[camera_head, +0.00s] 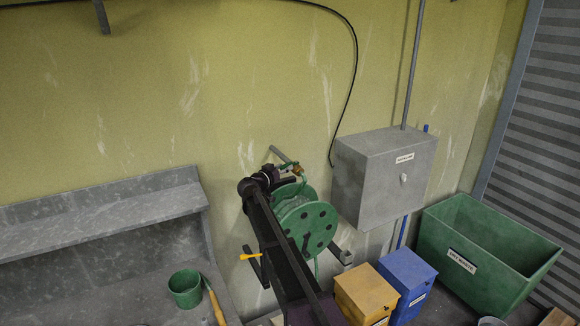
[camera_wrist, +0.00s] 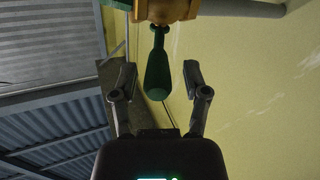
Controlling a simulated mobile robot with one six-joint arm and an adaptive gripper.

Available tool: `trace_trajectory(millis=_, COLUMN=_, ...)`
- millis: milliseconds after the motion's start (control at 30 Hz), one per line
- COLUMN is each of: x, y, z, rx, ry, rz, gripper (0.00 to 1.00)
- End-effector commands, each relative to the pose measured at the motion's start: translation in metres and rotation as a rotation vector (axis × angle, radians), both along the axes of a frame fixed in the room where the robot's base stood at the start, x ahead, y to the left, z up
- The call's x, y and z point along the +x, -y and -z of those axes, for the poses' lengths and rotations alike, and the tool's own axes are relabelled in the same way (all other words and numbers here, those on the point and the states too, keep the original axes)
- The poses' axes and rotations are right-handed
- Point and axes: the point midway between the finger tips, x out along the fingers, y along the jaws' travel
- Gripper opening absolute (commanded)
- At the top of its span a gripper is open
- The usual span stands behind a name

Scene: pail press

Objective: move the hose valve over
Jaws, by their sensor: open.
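The hose valve has a brass body (camera_wrist: 168,8) at the top of the wrist view, with a dark green lever handle (camera_wrist: 157,70) hanging from it in the picture. My gripper (camera_wrist: 162,78) is open, with one finger on each side of the handle. Neither finger visibly touches it. In the head view, the brass valve (camera_head: 297,170) is small, at the end of the grey wall pipe (camera_head: 279,154) above the hose reel. My gripper (camera_head: 286,169) is beside it there, and my wrist partly hides the area.
The green hose reel (camera_head: 306,226) is close below and right of my gripper. A grey cabinet (camera_head: 372,185) hangs to the right. Yellow (camera_head: 362,292) and blue boxes (camera_head: 405,272) and a green bin (camera_head: 480,262) stand lower right. A grey bench (camera_head: 110,285) with a green pail (camera_head: 185,289) is left.

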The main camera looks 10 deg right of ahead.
Motion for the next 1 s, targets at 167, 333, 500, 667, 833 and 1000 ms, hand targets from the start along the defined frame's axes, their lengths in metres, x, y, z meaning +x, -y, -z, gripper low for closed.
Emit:
trace_trajectory(millis=167, x=0.013, y=0.013, z=0.000, rx=0.000, ry=0.000, rz=0.001, gripper=0.60)
trace_trajectory(millis=333, x=0.017, y=0.018, z=0.000, rx=0.000, ry=0.000, rz=0.000, gripper=0.60)
trace_trajectory(millis=500, x=0.017, y=0.018, z=0.000, rx=0.000, ry=0.000, rz=-0.001, gripper=0.60)
trace_trajectory(millis=667, x=0.017, y=0.018, z=0.000, rx=0.000, ry=0.000, rz=0.000, gripper=0.54)
trace_trajectory(millis=833, x=0.017, y=0.018, z=0.000, rx=0.000, ry=0.000, rz=0.000, gripper=0.03)
trace_trajectory(millis=1000, x=0.017, y=0.018, z=0.000, rx=0.000, ry=0.000, rz=-0.001, gripper=0.00)
